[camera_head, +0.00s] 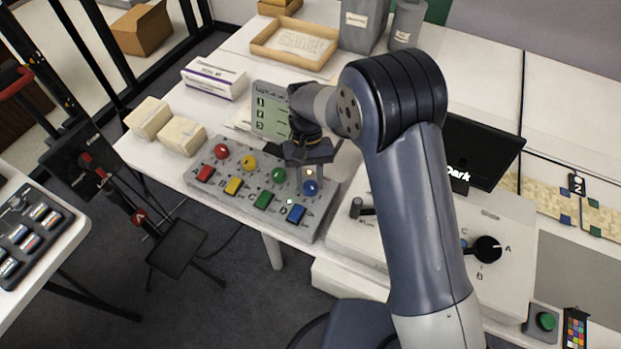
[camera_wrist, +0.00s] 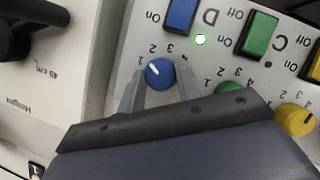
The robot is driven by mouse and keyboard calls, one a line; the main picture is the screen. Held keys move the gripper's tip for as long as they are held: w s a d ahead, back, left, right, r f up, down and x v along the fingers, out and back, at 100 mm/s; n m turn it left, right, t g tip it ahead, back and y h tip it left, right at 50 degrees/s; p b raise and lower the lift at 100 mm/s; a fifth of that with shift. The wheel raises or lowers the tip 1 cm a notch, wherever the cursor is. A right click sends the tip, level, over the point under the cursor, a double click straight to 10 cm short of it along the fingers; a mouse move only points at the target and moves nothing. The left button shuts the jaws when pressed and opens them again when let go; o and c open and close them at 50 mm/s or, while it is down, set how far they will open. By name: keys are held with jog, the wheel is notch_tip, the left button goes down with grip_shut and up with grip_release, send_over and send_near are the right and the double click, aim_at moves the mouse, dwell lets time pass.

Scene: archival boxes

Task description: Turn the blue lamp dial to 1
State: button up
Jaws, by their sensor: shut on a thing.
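The blue dial (camera_wrist: 158,73) sits on the grey lamp panel (camera_wrist: 130,45), in the column marked D. Its white mark points to the upper left in the wrist view, towards the printed 1 and 2; I cannot tell exactly which. My gripper (camera_wrist: 159,80) has one finger on each side of the dial and is shut on it. In the head view the blue dial (camera_head: 310,187) shows just below my gripper (camera_head: 308,168), at the panel's right end. The blue switch (camera_wrist: 181,14) of the same column stands beyond the dial, and a small lamp (camera_wrist: 201,40) beside it is lit.
Green (camera_head: 279,175), yellow (camera_head: 249,162) and red (camera_head: 221,151) dials stand left of the blue one, with the green close to my finger. A white device (camera_head: 345,235) with a black lever is right of the panel. A sign (camera_head: 270,112) stands behind.

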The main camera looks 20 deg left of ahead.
jog(key=n+t+h, duration=0.1)
jog(key=n, duration=0.3)
jog(key=shift+s+a+n, duration=0.1)
jog(key=shift+n, duration=0.3)
jog(key=shift+h, duration=0.3)
jog(key=o, duration=1)
jog(key=shift+c, duration=0.2)
jog(key=v, duration=1)
jog(key=shift+r+b, duration=0.3)
jog(key=shift+r, duration=0.15)
jog(key=shift+f, duration=0.1)
